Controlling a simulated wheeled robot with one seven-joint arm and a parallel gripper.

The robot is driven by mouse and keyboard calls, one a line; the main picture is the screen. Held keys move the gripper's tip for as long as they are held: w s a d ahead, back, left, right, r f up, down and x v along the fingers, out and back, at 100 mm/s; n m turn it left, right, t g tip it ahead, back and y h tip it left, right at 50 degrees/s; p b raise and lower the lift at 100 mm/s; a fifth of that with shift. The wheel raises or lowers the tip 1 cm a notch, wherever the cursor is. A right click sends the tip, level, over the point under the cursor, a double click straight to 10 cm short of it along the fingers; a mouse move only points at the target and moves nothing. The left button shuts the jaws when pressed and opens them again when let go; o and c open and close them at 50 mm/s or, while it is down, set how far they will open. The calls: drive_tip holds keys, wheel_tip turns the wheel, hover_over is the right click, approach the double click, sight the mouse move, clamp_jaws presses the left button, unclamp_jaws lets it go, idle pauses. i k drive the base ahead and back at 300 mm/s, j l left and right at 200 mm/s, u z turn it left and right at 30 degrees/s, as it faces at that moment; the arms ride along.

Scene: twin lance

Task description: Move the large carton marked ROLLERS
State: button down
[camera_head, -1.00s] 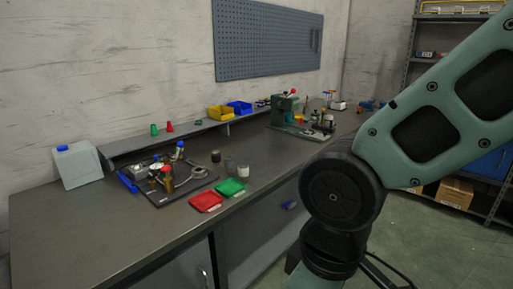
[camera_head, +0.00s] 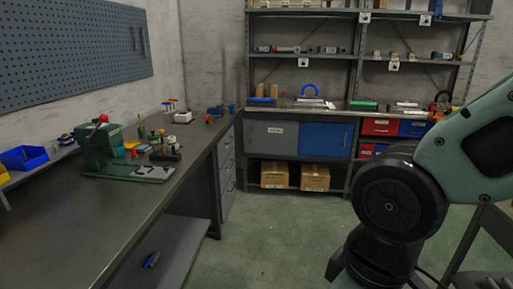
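Two brown cardboard cartons sit side by side on the bottom level of the shelving at the back: a left carton (camera_head: 275,174) and a right carton (camera_head: 315,177). Each has a small label, too small to read, so I cannot tell whether either is marked ROLLERS. My arm fills the right side of the view, but my gripper is not in view.
The grey workbench (camera_head: 120,215) runs along the left, with a green machine (camera_head: 110,152) on it. Grey (camera_head: 271,139) and blue (camera_head: 326,140) cabinet doors are above the cartons. Green floor (camera_head: 275,240) is open before the shelving. A dark metal frame (camera_head: 485,235) stands at lower right.

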sight(274, 174)
drive_tip(key=i+z, duration=0.45)
drive_tip(key=i, duration=0.9)
drive_tip(key=i+u, duration=0.15)
drive_tip(key=i, duration=0.85)
drive_tip(key=i+l+u, duration=0.1)
drive_tip(key=i, duration=0.9)
drive_tip(key=i+u, duration=0.2)
drive_tip(key=i, duration=0.25)
drive_tip(key=i+l+u, duration=0.15)
drive_tip(key=i, duration=0.35)
